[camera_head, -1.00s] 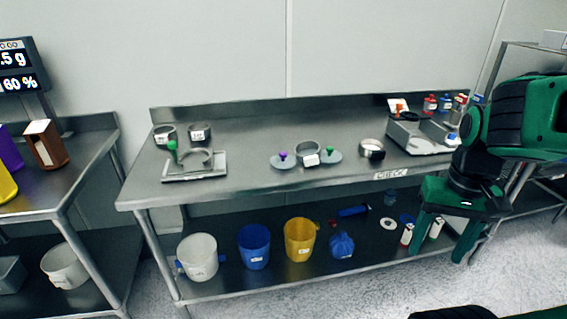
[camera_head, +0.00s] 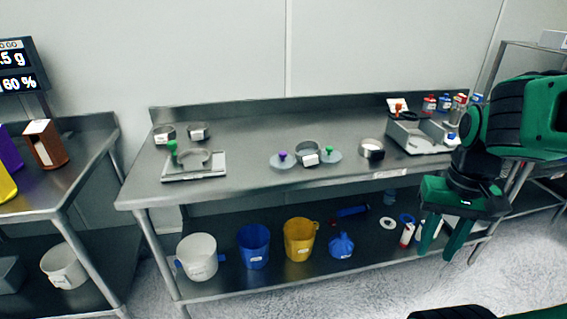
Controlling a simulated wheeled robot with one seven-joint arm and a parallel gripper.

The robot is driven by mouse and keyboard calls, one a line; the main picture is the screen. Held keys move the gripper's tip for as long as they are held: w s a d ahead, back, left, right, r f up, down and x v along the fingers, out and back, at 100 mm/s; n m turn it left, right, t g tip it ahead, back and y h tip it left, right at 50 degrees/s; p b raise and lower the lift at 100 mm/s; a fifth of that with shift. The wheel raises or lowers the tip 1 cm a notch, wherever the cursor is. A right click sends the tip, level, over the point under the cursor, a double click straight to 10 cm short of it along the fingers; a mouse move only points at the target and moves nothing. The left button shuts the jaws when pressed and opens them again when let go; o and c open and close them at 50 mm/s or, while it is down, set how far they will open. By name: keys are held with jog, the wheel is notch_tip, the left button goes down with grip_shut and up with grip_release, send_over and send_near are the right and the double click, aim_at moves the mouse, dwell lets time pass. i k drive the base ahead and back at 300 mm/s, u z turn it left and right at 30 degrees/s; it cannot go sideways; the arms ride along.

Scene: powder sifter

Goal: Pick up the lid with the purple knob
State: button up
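The lid with the purple knob (camera_head: 283,162) lies flat on the steel table, a grey disc with the knob upright at its middle. It is to the left of a metal sieve ring (camera_head: 308,150) with a white label. On the ring's other side lies a similar lid with a green knob (camera_head: 329,154). My gripper (camera_head: 440,256) is at the right, in front of the table, pointing down, well away from the purple-knob lid. Its two green fingers are apart with nothing seen between them.
The steel table (camera_head: 250,190) has a tray with a green-handled tool (camera_head: 194,165) at left and a device (camera_head: 415,137) at right. Another ring (camera_head: 371,149) stands right of the lids. Buckets, including a yellow one (camera_head: 300,240), stand on the lower shelf. The tabletop's middle front is clear.

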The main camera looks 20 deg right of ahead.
aim_at(282, 161)
jog(key=z, duration=2.55)
jog(key=k, duration=0.75)
jog(key=u, duration=1.35)
jog(key=i, duration=0.65)
jog(key=u, duration=0.05)
